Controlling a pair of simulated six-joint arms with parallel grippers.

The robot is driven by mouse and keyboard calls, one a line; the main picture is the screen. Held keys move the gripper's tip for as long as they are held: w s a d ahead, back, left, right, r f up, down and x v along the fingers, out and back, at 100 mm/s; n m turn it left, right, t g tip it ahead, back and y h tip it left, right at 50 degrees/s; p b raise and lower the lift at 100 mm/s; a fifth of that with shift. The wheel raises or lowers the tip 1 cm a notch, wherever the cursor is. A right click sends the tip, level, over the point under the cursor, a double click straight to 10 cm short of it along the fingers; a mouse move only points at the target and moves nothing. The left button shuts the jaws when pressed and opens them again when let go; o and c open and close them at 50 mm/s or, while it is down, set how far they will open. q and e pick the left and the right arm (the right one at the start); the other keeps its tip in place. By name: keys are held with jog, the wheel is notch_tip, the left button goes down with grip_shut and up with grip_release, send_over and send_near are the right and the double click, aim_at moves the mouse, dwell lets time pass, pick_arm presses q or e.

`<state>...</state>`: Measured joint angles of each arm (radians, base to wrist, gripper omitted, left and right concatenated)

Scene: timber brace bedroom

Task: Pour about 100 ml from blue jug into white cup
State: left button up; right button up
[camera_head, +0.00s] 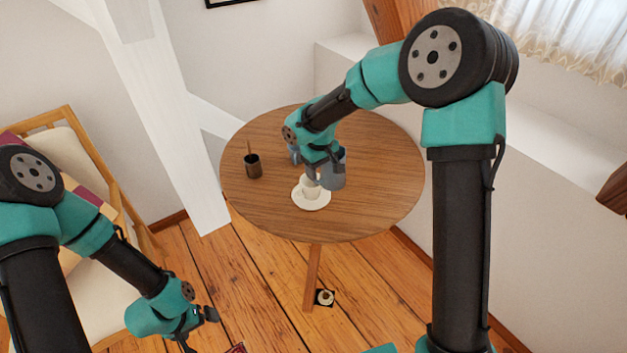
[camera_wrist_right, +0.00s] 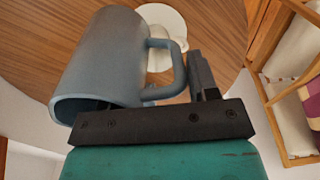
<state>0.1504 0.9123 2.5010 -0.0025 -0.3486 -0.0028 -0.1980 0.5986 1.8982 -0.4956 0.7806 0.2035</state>
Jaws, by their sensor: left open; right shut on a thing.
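The grey-blue jug (camera_head: 337,170) is held over the round table, just right of the white cup (camera_head: 310,188). In the right wrist view the jug (camera_wrist_right: 105,60) is large, and its handle (camera_wrist_right: 178,72) lies at the fingers. My right gripper (camera_head: 319,167) is shut on the jug; it also shows in the right wrist view (camera_wrist_right: 180,97). The white cup (camera_wrist_right: 166,48) stands on a white saucer (camera_head: 312,203), partly hidden behind the jug handle. I cannot see inside the jug or any liquid. My left gripper (camera_head: 199,330) is open and empty, low at the left over the floor.
The round wooden table (camera_head: 385,190) has free room at right and front. A dark cup (camera_head: 252,167) with a stick stands at its left. A white slanted beam (camera_head: 165,110) and a cushioned seat (camera_head: 65,145) stand left.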

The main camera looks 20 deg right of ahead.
jog(key=w+a+f+n, duration=0.25)
jog(key=a+n, duration=0.55)
jog(key=a, duration=0.4)
jog(key=w+a+f, duration=0.1)
jog(key=w+f, duration=0.4)
jog(key=f, duration=0.1)
jog(key=shift+w+a+n, duration=0.3)
jog(key=shift+a, duration=0.1)
jog(key=s+d+r+t+y, duration=0.1)
jog(key=d+t+y, duration=0.4)
jog(key=y, duration=0.6)
jog(key=shift+s+d+r+y, duration=0.25)
jog(key=shift+s+y, duration=0.05)
jog(key=shift+s, duration=0.55)
jog(key=shift+d+r+t+y+b, duration=0.1)
jog(key=shift+r+t+y+b, duration=0.3)
jog(key=shift+y, duration=0.3)
dwell(0.6)
jog(key=shift+s+d+r+t+y+b, duration=0.1)
jog(key=shift+s+d+t+y+b, duration=0.2)
jog(key=shift+d+y+b, duration=0.25)
dwell(0.4)
